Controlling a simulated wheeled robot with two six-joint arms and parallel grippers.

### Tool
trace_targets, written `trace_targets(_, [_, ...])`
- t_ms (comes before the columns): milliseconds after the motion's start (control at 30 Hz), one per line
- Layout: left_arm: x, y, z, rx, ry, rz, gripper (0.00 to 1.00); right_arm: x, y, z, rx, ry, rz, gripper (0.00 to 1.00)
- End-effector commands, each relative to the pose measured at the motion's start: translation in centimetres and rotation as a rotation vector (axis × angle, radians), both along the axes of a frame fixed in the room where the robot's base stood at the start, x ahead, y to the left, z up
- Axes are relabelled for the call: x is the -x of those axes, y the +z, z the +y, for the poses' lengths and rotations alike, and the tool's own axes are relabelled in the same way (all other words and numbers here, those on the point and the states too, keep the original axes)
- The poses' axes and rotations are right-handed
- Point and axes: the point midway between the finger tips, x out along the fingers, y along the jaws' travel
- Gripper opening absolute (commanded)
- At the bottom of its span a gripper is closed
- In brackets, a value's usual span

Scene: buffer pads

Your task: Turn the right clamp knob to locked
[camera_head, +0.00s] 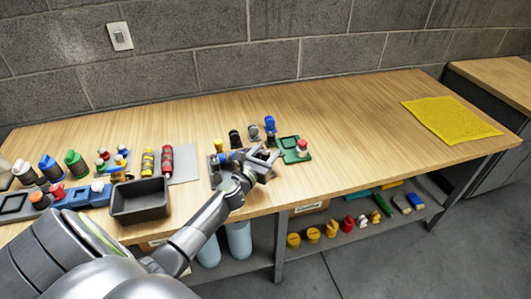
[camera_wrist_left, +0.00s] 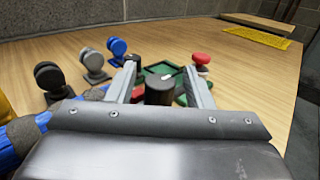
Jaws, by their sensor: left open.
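My left gripper (camera_head: 264,163) reaches over the fixture near the middle of the bench. In the left wrist view its two fingers (camera_wrist_left: 164,92) are open. A dark round knob (camera_wrist_left: 158,92) with a small pale mark on top stands between them, with gaps visible beside it. This looks like the right clamp knob; its lower part is hidden by the gripper body, and I cannot tell whether it is locked. The grey fixture plate (camera_head: 214,173) is mostly covered by my gripper in the head view. My right gripper is not in view.
Black, grey and blue knobbed pieces (camera_head: 270,126) stand behind the gripper. A green square tray (camera_head: 289,142) and a red-topped piece (camera_head: 302,146) are close on its right. A dark bin (camera_head: 140,211) stands left. The bench is clear toward the yellow mat (camera_head: 450,117).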

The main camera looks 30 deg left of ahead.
Motion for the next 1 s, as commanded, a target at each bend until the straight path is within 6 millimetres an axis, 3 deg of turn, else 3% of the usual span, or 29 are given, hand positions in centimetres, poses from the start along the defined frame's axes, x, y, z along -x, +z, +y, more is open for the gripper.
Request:
trace_targets(67, [0.0,0.0,0.0,0.000,0.000,0.000,0.43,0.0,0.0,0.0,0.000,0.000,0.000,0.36])
trace_targets(367, [0.0,0.0,0.0,-0.001,0.000,0.000,0.04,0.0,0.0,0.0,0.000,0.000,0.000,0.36])
trace_targets(667, [0.0,-0.1,-0.1,0.000,0.039,-0.001,0.04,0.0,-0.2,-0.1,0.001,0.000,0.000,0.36])
trace_targets(1000, [0.0,-0.2,-0.2,0.004,0.262,-0.002,0.04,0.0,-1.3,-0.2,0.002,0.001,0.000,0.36])
